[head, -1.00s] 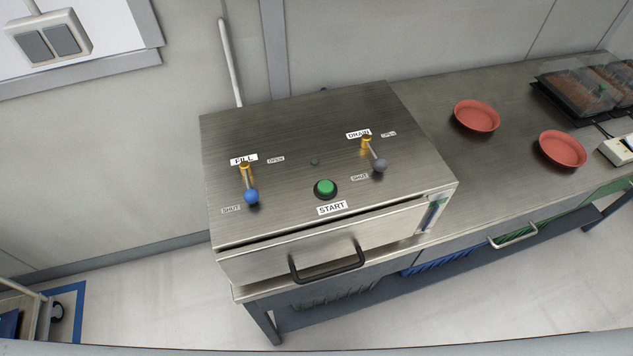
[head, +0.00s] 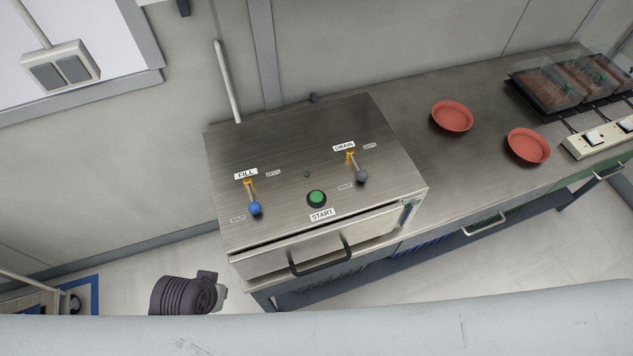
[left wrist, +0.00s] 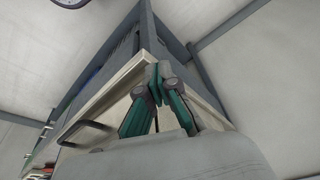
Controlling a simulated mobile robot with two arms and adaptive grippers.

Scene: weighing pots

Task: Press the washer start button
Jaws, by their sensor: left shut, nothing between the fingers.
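The washer (head: 300,130) is a brushed steel box on the bench. Its green start button (head: 317,198) is on the top near the front edge, above the START label (head: 322,214). The blue-knobbed FILL lever (head: 255,208) is to its left and the grey-knobbed DRAIN lever (head: 362,176) to its right; both knobs lie toward their SHUT labels. In the left wrist view my left gripper (left wrist: 155,84) is shut and empty, in front of a pale panel edge and a dark handle (left wrist: 88,134). The button is not visible there. My right gripper is not in view.
A black drawer handle (head: 321,258) sticks out of the washer front. Two red saucers (head: 453,116) (head: 528,146) stand on the bench to the right, near clear-lidded trays (head: 550,90) and a power strip (head: 598,139).

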